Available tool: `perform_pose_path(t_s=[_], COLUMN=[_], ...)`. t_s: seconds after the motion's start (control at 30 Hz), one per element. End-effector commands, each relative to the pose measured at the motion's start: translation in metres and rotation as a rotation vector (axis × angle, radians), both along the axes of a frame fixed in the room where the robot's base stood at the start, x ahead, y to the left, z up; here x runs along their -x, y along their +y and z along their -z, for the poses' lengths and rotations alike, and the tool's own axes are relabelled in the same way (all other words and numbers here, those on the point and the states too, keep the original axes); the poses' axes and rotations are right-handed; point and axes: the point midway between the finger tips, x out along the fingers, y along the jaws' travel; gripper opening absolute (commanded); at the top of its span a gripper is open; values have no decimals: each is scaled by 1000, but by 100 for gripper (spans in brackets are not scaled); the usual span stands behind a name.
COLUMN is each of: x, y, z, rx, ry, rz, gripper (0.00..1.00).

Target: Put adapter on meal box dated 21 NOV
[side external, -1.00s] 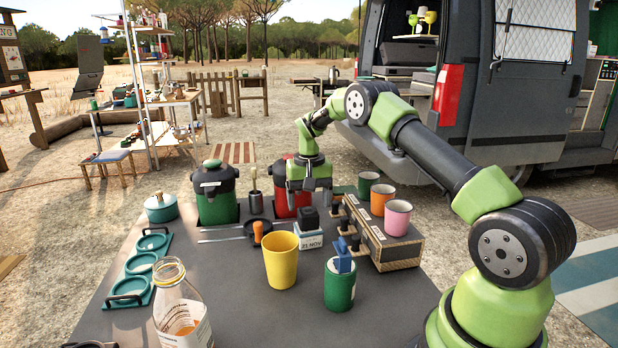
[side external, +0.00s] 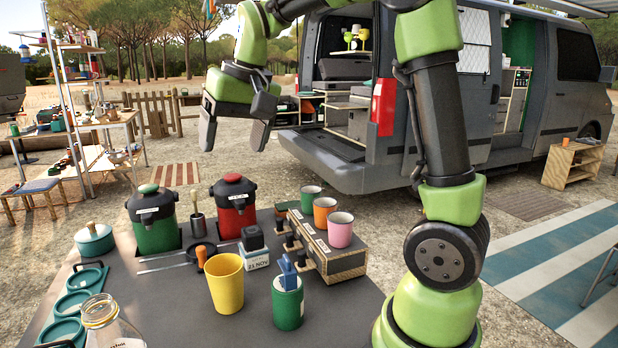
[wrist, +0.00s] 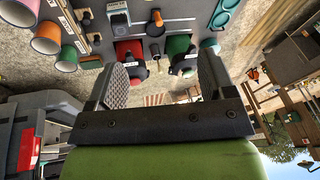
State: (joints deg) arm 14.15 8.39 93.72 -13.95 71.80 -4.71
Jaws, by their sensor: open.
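The meal box (side external: 255,261) is pale with a label reading 21 NOV, on the dark table behind and right of the yellow cup. A dark, blocky adapter (side external: 252,239) sits upright on top of it. My gripper (side external: 235,134) is high above the back of the table, well clear of the box and adapter. Its jaws are apart with nothing between them. In the wrist view my gripper (wrist: 160,68) also shows empty, and the box and adapter are near the top edge.
A yellow cup (side external: 226,284) and a green canister (side external: 288,304) stand in front of the box. A wooden-sided case (side external: 335,258) bearing three cups is right of it. Green (side external: 155,222) and red (side external: 235,207) dispensers stand behind. The air around my gripper is clear.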

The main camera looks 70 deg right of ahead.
Motion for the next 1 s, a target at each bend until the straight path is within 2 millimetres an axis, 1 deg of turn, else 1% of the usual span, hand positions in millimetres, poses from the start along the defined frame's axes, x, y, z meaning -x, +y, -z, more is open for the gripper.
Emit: perform_pose_path(t_s=[0.03,0.1,0.17,0.2,0.3,0.43,0.5,0.6,1.0], x=[19,45,68,83,117,147,157,163,164], y=[16,35,49,57,73,84,87,89,89], z=[-10,-17,-18,-18,-11,2,8,12,14], rx=[-2,-8,-15,-21,-36,-54,-61,-66,-67], ry=[-42,-97,-143,-173,-239,-300,-320,-336,-336], rz=[-30,-64,-91,-110,-146,-179,-188,-195,-195], gripper=[76,76,76,76,76,76,76,76,76])
